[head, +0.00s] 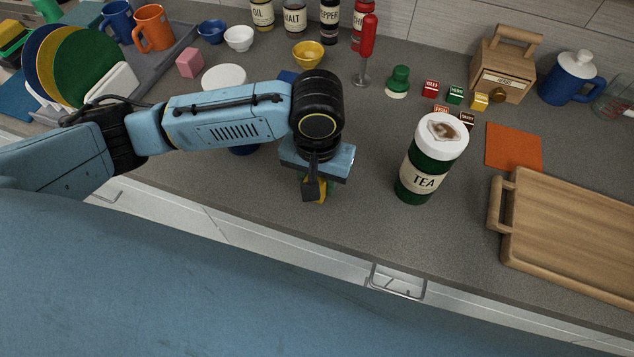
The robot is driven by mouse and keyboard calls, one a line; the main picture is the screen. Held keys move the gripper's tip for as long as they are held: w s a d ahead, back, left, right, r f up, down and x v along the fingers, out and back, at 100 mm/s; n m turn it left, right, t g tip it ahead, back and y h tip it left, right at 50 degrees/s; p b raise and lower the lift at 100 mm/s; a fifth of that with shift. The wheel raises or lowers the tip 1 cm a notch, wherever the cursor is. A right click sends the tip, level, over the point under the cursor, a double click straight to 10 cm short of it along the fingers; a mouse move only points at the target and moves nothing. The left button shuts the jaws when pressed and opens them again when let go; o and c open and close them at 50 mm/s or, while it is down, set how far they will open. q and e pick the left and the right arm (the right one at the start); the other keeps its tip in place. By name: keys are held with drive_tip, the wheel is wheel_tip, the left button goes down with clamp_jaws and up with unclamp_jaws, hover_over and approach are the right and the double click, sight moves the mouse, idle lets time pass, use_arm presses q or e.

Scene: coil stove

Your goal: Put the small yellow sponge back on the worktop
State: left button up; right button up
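The small yellow sponge (321,192), with some green on it, is at the fingertips of my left gripper (313,190), which points down over the front part of the worktop (250,190). One dark finger covers the middle of the sponge, and the other finger is hidden. I cannot tell whether the fingers press on the sponge, or whether it touches the worktop or is held just above it. My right gripper is not in view.
A green TEA jar (420,180) with a white lid stands right of my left gripper. A wooden board (575,235) and an orange cloth (513,147) lie farther right. A white round item (224,77) and a yellow bowl (308,55) are behind. The worktop's front left is clear.

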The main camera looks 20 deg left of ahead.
use_arm(q)
drive_tip(key=shift+f, duration=0.7)
drive_tip(key=o, duration=1)
drive_tip(key=shift+f, duration=0.1)
drive_tip(key=shift+c, duration=0.2)
wheel_tip(320, 180, up, 12)
drive_tip(key=shift+r+p, duration=0.2)
drive_tip(key=shift+p, duration=0.85)
